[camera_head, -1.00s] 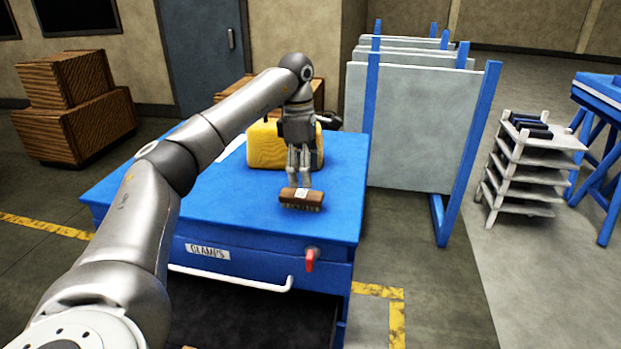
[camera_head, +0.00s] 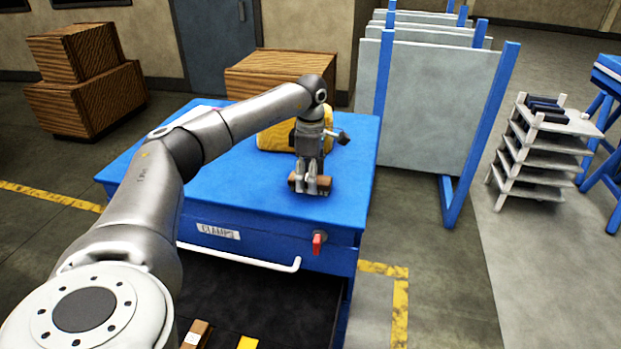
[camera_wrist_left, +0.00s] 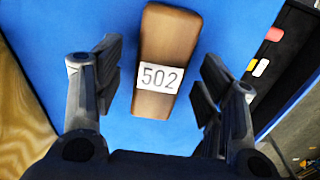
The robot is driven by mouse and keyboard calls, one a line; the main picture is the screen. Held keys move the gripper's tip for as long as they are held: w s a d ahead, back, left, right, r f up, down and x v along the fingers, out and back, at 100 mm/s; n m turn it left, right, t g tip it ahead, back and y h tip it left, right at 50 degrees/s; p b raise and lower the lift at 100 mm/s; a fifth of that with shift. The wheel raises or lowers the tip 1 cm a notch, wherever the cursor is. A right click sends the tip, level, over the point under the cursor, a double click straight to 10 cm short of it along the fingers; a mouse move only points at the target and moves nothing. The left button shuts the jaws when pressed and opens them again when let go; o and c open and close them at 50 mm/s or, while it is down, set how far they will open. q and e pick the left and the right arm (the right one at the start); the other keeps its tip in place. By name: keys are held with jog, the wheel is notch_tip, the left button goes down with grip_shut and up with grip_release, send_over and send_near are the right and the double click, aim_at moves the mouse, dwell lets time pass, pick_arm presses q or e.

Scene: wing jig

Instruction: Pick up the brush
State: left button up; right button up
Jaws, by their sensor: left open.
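The brush has a brown wooden back and lies on the blue cabinet top (camera_head: 240,193) near its front right. In the left wrist view the brush (camera_wrist_left: 165,40) shows a white label reading 502. My left gripper (camera_head: 312,187) is over the brush, pointing down. In the left wrist view my left gripper (camera_wrist_left: 160,85) is open, with one finger on each side of the brush and blue surface showing in both gaps. In the head view the fingers partly hide the brush (camera_head: 293,182). My right gripper is not in view.
A yellow case (camera_head: 275,138) stands on the cabinet top behind the gripper. The cabinet's front has a white handle (camera_head: 240,258), a red latch (camera_head: 319,243) and an open drawer (camera_head: 270,310). A panel rack (camera_head: 430,105) stands to the right.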

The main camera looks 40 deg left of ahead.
pick_arm(q)
jog(key=shift+a+f, duration=0.1)
jog(key=shift+f, duration=0.35)
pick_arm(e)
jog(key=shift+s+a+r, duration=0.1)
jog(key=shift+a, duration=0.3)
pick_arm(q)
jog(key=shift+c, duration=0.3)
jog(key=c, duration=1.1)
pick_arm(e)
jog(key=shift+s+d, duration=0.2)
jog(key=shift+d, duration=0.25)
pick_arm(q)
jog(key=shift+r, duration=0.1)
